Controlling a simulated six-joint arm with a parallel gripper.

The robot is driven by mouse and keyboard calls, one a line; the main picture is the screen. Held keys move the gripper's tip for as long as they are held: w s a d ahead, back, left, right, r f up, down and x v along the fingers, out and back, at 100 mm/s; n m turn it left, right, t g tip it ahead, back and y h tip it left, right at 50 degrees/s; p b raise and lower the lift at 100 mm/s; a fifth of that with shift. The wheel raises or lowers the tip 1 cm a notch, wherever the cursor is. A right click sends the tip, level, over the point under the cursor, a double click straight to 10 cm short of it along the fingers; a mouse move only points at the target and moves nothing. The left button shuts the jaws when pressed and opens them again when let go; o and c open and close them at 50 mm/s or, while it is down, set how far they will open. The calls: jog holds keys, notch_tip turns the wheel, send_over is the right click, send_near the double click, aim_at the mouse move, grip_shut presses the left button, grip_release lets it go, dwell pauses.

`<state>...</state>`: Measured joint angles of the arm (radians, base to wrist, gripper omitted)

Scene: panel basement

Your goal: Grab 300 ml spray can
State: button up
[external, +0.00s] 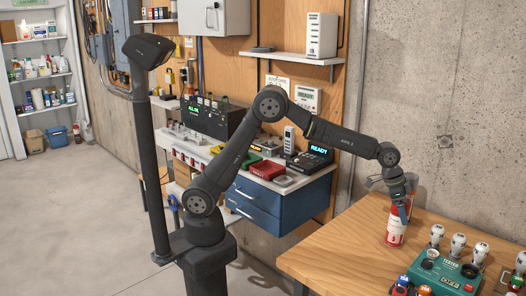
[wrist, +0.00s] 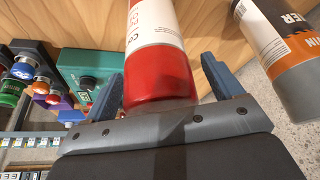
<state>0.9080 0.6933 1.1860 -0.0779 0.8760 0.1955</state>
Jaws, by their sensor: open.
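A red and white can (external: 394,232) stands on the wooden table under my gripper (external: 401,208) in the external view. In the wrist view the can (wrist: 160,80) lies between the two spread blue-grey fingers of my gripper (wrist: 162,68). The fingers are open, with a gap visible on each side of the can. A second can (wrist: 285,65), grey and orange, is to the right of the right finger. No volume marking is readable on either can, so I cannot tell which is the 300 ml spray can.
A green tester box (external: 440,272) and several white-topped bulbs (external: 458,244) stand on the wooden table (external: 345,250) right of the can. Several colourful small items (wrist: 35,80) crowd the left of the wrist view. The table's left part is clear.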

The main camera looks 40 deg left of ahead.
jog(key=shift+d, duration=0.1)
jog(key=c, duration=1.6)
